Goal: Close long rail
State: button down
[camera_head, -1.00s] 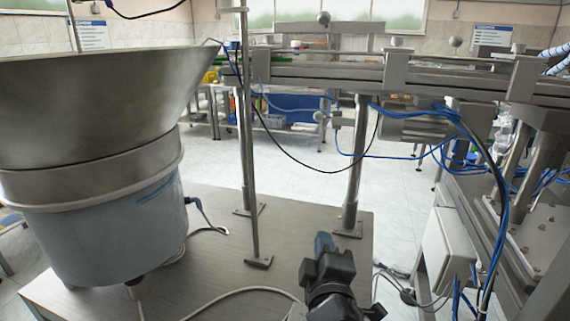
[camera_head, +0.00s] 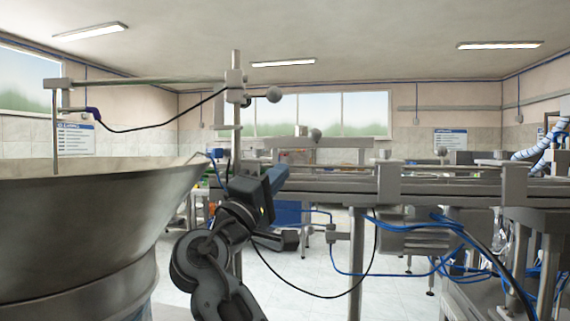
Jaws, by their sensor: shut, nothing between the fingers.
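A long grey metal rail (camera_head: 335,186) runs level across the right half of the view, behind my arm. Metal brackets (camera_head: 388,183) clasp it, and posts hold it up. My dark arm rises from the bottom of the view, and its end, my gripper (camera_head: 272,180), is in front of the left part of the rail. A blue face shows on it. The fingers are too small and dark to make out clearly; nothing is seen held. Part of the rail is hidden behind my arm. I cannot tell whether any part of the rail stands open.
A large metal feeder bowl (camera_head: 85,230) fills the left side. A thin upright post (camera_head: 236,110) with a cross rod stands behind my arm. Blue hoses and a black cable hang below the rail. Open floor shows under it.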

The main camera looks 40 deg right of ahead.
aim_at(313, 137)
jog(key=p+x, duration=0.3)
jog(key=x, duration=0.8)
jog(key=shift+w+d+r, duration=0.1)
jog(key=shift+d+r, duration=0.15)
jog(key=shift+d, duration=0.05)
jog(key=shift+w+d+r+p, duration=0.2)
jog(key=shift+d+p, duration=0.1)
jog(key=shift+d, duration=0.25)
